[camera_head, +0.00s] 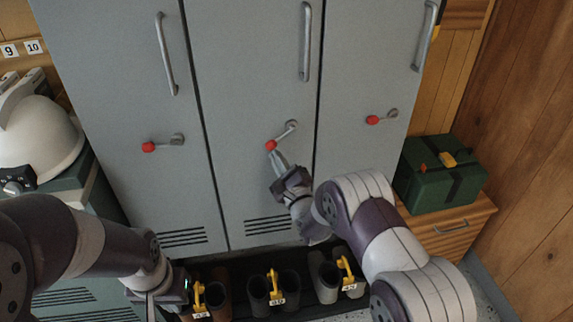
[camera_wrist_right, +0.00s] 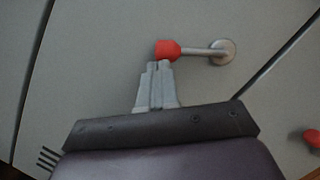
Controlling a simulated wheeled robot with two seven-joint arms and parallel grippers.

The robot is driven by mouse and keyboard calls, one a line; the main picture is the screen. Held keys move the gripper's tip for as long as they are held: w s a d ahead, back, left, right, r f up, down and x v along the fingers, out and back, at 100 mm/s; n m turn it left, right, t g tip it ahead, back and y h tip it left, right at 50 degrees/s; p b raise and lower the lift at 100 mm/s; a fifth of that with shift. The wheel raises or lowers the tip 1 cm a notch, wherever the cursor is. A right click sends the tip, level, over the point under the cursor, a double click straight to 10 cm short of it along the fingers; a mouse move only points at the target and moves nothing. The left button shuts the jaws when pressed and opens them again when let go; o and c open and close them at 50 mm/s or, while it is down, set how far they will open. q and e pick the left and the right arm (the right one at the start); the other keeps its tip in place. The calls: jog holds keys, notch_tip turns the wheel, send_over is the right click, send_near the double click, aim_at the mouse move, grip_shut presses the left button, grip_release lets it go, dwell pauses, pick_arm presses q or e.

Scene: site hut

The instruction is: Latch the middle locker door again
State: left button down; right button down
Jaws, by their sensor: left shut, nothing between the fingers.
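The middle locker door (camera_head: 250,70) looks flush with its neighbours. Its latch lever (camera_head: 284,133) slants down and left from its pivot to a red knob (camera_head: 271,145); the knob also shows in the right wrist view (camera_wrist_right: 168,50). My right gripper (camera_head: 278,157) is at the knob from below, its two fingers together, tips at the knob's underside in the right wrist view (camera_wrist_right: 159,66). Whether they touch it I cannot tell. My left gripper (camera_head: 151,308) is shut and empty at the lower left, fingertips partly cut off by the frame edge.
The left (camera_head: 148,147) and right (camera_head: 372,120) red knobs sit on nearly level levers. A green box (camera_head: 440,180) sits on a wooden cabinet (camera_head: 455,225) at right. A white helmet (camera_head: 40,140) is at left.

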pick_arm(q)
jog(key=shift+f+b, duration=0.3)
jog(key=shift+f, duration=0.05)
pick_arm(e)
jog(key=shift+s+a+r, duration=0.1)
jog(key=shift+a+r, duration=0.7)
jog(key=shift+r, duration=0.2)
jog(key=shift+s+a+r, duration=0.1)
jog(key=shift+a+r, duration=0.65)
jog(key=shift+r, duration=0.35)
pick_arm(q)
jog(key=shift+f, duration=0.1)
